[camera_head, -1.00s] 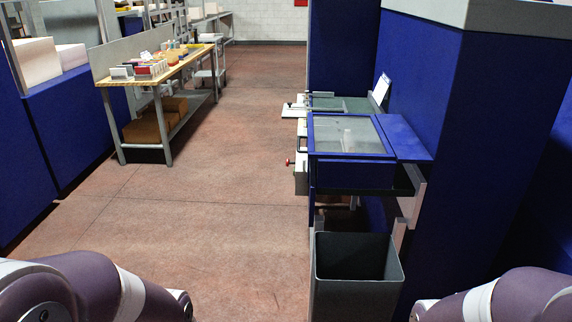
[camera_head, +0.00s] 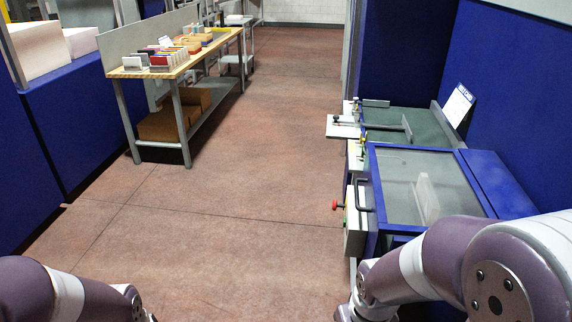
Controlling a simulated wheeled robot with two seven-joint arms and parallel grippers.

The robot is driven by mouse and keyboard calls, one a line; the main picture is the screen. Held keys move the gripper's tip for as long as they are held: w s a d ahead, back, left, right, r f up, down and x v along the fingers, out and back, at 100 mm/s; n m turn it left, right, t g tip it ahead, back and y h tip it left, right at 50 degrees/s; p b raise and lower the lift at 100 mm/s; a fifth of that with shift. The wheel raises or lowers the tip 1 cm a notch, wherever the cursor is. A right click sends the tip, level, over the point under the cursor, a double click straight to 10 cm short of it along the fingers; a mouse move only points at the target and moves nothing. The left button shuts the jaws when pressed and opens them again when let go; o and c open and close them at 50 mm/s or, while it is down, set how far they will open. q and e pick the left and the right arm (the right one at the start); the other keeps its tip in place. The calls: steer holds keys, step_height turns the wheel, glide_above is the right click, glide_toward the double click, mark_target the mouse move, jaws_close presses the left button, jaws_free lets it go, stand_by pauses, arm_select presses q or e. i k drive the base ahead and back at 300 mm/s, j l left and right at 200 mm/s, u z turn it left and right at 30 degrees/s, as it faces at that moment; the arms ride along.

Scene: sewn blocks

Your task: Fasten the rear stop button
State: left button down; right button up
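A red stop button (camera_head: 337,205) sticks out to the left from a pale control box (camera_head: 356,218) on the near left side of the blue machine (camera_head: 376,190). I cannot tell whether it is the rear one. A small dark knob and a yellow part show farther back along the same side, too small to make out. My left arm shows at the bottom left and my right arm at the bottom right, in front of the machine's near corner. Neither gripper is in view.
The machine has a clear lid (camera_head: 410,185) with a black handle and a green bed (camera_head: 405,125) behind it. A wooden workbench (camera_head: 215,50) with colourful items stands at the back left. The red-brown floor (camera_head: 240,180) between is clear. Blue partitions flank both sides.

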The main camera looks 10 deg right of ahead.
mark_target(335, 205)
steer(key=i+z, duration=0.15)
steer(key=i, duration=0.3)
steer(key=i+j+z, duration=0.1)
steer(key=i, duration=0.35)
steer(key=i+j+z, duration=0.15)
steer(key=i, duration=0.25)
steer(key=i+j+z, duration=0.15)
steer(key=i, duration=0.3)
steer(key=i+j+z, duration=0.1)
steer(key=i+j, duration=0.15)
steer(key=i, duration=0.15)
